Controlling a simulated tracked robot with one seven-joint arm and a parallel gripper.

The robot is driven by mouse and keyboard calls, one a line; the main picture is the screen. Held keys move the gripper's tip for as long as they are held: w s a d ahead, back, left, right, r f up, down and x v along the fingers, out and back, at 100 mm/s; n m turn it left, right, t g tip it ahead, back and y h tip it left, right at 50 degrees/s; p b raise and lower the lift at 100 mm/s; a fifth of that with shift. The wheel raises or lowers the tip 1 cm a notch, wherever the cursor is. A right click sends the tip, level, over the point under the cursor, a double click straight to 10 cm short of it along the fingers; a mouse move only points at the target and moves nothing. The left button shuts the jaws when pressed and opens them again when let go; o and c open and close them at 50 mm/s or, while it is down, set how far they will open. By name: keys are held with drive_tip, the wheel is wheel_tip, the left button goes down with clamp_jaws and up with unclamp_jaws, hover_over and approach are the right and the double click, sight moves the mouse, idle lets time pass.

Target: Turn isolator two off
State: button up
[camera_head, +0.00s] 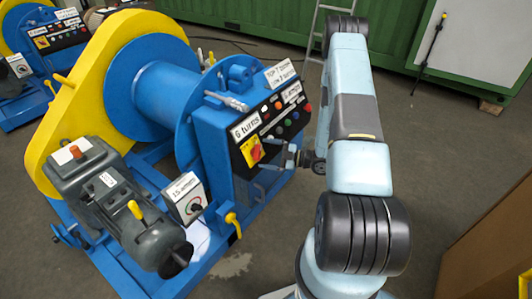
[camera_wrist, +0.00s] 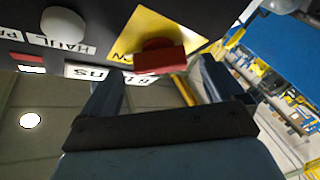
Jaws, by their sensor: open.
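A red rotary handle on a yellow plate (camera_head: 251,151) sits on the black panel of the near blue winch. In the wrist view the yellow plate (camera_wrist: 129,36) and its red handle (camera_wrist: 160,59) show close up. My gripper (camera_head: 285,157) is just right of this switch in the head view. In the wrist view my gripper (camera_wrist: 161,73) is open, with a finger on each side of the handle. I see no clear contact. No isolator number is readable. A second red-and-yellow switch (camera_head: 41,42) is on another machine at far left.
The panel also carries coloured buttons and lamps (camera_head: 280,131), with labels above. A small grey box with a dial (camera_head: 187,198) and a grey motor (camera_head: 125,215) stand left. A ladder (camera_head: 318,30) and green container (camera_head: 240,15) are behind. The floor at right is clear up to a brown box (camera_head: 490,235).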

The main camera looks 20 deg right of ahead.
sight(258, 152)
drive_tip(key=shift+x, duration=1.15)
